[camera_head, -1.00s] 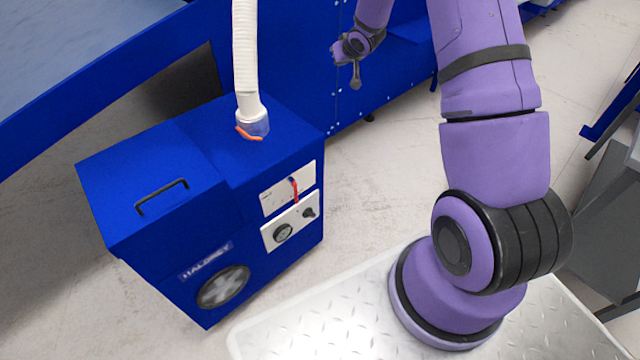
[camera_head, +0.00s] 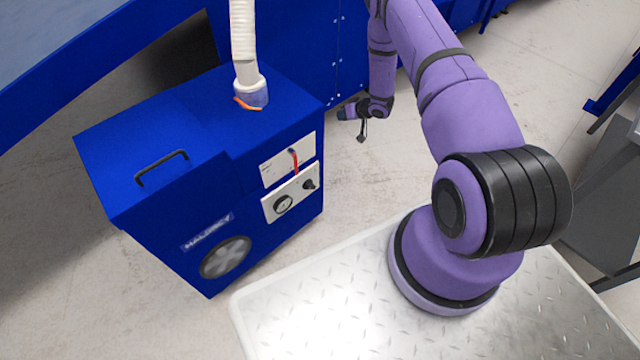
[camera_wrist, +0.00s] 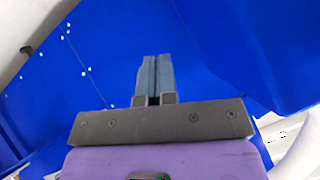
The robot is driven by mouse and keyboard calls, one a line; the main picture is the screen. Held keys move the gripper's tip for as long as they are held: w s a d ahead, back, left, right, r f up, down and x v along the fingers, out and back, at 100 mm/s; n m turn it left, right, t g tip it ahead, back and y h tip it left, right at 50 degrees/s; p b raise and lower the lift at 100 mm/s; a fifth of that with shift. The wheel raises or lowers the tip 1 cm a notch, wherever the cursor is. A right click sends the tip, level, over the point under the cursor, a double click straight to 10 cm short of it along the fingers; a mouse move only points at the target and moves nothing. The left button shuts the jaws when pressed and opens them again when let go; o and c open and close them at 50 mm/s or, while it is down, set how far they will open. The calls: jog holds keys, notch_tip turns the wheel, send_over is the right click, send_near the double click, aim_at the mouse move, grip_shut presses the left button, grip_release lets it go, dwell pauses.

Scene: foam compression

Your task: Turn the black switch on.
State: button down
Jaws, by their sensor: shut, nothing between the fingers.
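The black switch (camera_head: 309,184) is a small dark knob at the right of the lower white panel (camera_head: 273,208) on the front of a blue machine (camera_head: 160,240). Which way it is turned is too small to tell. My gripper (camera_head: 342,114) is to the right of the machine and above the switch in the head view, clearly apart from it. In the wrist view my gripper's fingers (camera_wrist: 155,75) are together and empty. A sliver of white panel (camera_wrist: 283,131) shows at the right edge of that view; the switch is not clear there.
A round gauge (camera_head: 283,205) sits left of the switch. A red cord (camera_head: 294,160) hangs over the upper white panel. A white hose (camera_head: 243,45) rises from the machine top. A large blue structure (camera_head: 300,50) stands behind. Bare floor (camera_head: 365,175) lies right of the machine.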

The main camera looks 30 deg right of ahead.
aim_at(310, 186)
jog(key=s+a+f+g+y, duration=0.1)
jog(key=s+a+f+y, duration=0.3)
jog(key=s+f, duration=0.9)
notch_tip(310, 186, down, 4)
jog(key=shift+a+r+m, duration=0.2)
jog(key=shift+r+m, duration=0.05)
jog(key=shift+m, duration=0.15)
jog(key=x, duration=1)
jog(key=shift+s+a, duration=0.15)
jog(key=shift+a, duration=0.05)
jog(key=shift+s+a+f, duration=0.25)
jog(key=shift+a+f, duration=0.55)
jog(key=shift+s+a+f, duration=0.1)
jog(key=shift+a+f, duration=0.4)
jog(key=shift+f, duration=0.05)
